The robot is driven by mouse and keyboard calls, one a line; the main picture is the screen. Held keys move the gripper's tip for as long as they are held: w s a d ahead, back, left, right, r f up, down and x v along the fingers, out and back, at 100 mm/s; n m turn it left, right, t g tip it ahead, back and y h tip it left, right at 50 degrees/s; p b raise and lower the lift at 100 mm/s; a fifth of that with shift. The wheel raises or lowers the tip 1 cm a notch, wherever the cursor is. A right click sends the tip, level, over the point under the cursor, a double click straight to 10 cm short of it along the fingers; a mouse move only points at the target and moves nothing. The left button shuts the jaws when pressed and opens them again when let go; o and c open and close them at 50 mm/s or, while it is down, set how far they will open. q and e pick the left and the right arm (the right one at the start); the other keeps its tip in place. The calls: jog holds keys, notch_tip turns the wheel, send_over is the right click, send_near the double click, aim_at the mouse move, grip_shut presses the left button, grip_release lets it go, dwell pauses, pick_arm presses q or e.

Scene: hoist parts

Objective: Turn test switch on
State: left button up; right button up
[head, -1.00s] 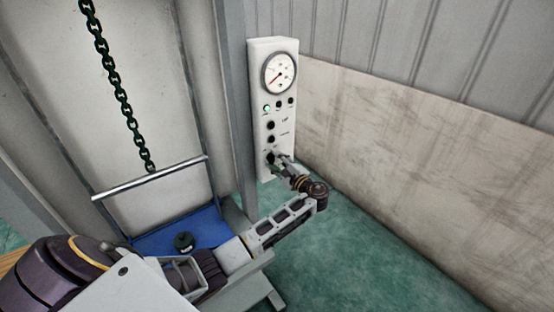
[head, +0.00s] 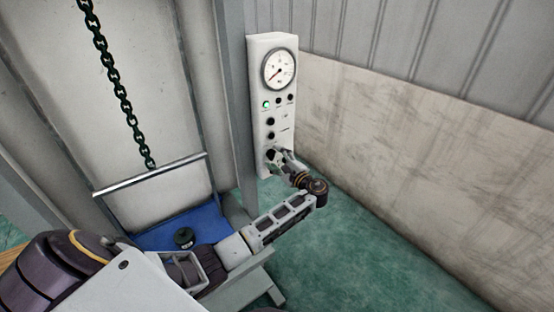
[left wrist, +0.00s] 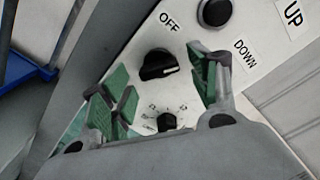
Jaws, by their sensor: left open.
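The white control panel (head: 265,85) stands against the wall in the head view, with a round gauge, a lit green lamp (head: 266,104) and several black controls. My left gripper (head: 278,158) is open at its lower part. In the left wrist view, a black rotary knob (left wrist: 158,65) sits beside the word OFF, between the open fingers (left wrist: 160,78), with space on both sides. A smaller black knob (left wrist: 167,121) with a printed scale is nearer the gripper's palm. No label reading "test" is legible. My right gripper is not in view.
A black button (left wrist: 214,12) sits near the DOWN and UP labels. A grey post (head: 236,100) stands left of the panel. The green floor at right is clear.

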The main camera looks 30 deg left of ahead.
pick_arm(q)
jog(key=v, duration=1.2)
jog(key=shift+w, duration=0.1)
dwell(0.7)
